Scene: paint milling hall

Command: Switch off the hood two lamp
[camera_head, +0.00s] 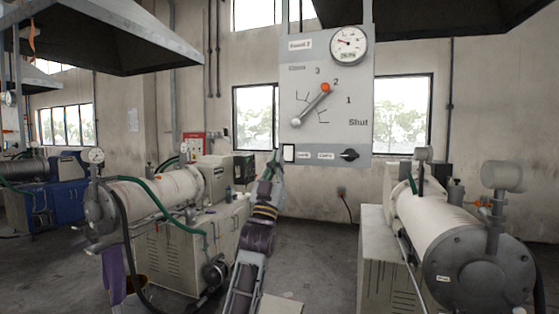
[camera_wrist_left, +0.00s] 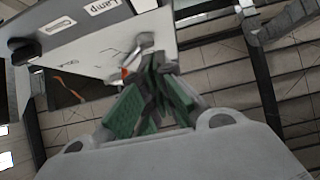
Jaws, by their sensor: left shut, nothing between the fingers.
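A grey control panel (camera_head: 330,120) marked as hood two stands ahead of me. A white rocker switch (camera_head: 288,153) with a dark frame sits at its lower left corner, beside a small label. In the left wrist view a label reading "Lamp" (camera_wrist_left: 103,5) shows at the top, with a pale patch beside it that looks like the switch, cut by the frame edge. My left gripper (camera_head: 277,157) is shut and empty, just left of the switch; I cannot tell whether it touches. Its fingers (camera_wrist_left: 146,45) are together in the wrist view. My right gripper is out of view.
The panel also has a black knob (camera_head: 349,154), a lever with a red ball (camera_head: 325,87) between numbered marks, and a round gauge (camera_head: 348,45). Mills stand left (camera_head: 160,195) and right (camera_head: 450,225). A dark hood (camera_head: 100,40) hangs upper left. Floor between the mills is open.

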